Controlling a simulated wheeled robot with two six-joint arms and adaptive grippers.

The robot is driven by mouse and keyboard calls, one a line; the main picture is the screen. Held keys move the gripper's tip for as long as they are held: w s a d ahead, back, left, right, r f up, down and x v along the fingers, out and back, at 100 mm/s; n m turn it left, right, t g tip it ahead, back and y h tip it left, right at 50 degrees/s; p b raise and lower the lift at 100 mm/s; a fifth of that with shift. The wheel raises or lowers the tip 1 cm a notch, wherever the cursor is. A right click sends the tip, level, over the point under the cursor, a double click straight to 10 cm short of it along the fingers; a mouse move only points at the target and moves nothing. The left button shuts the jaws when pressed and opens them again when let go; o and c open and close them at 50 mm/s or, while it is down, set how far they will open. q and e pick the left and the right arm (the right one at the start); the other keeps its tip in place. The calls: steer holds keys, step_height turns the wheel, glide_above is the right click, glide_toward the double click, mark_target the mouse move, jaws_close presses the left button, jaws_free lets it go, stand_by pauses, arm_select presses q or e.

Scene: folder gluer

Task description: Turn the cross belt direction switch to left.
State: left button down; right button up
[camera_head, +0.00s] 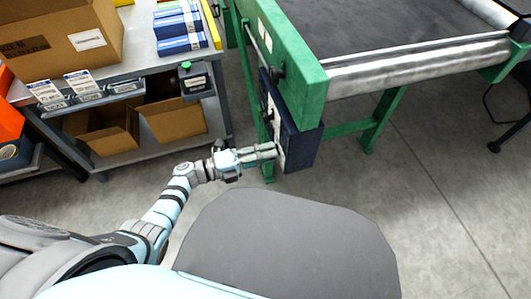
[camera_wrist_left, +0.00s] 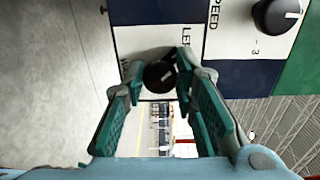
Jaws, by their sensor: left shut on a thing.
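The cross belt direction switch is a round black knob (camera_wrist_left: 160,76) on a white panel with partly hidden lettering in the left wrist view. The panel belongs to a dark blue control box (camera_head: 304,146) on the conveyor's green frame. My left gripper (camera_head: 275,151) reaches the box face from the left. In the left wrist view, its two green fingertips (camera_wrist_left: 165,68) sit on both sides of the knob and close on it. The knob's pointer is not clear to me. In the head view the switch is hidden by the fingers. My right gripper is not in view.
A second black knob (camera_wrist_left: 278,15), near the word SPEED, sits close by on the panel. The green conveyor frame (camera_head: 290,60) stands above the box. A grey bench (camera_head: 150,60) with cardboard boxes is at the left.

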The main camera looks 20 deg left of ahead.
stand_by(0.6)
arm_select(q)
steer(key=c, duration=1.3)
jaws_free()
steer(key=v, duration=1.2)
steer(key=shift+a, duration=0.1)
steer(key=shift+n, duration=0.3)
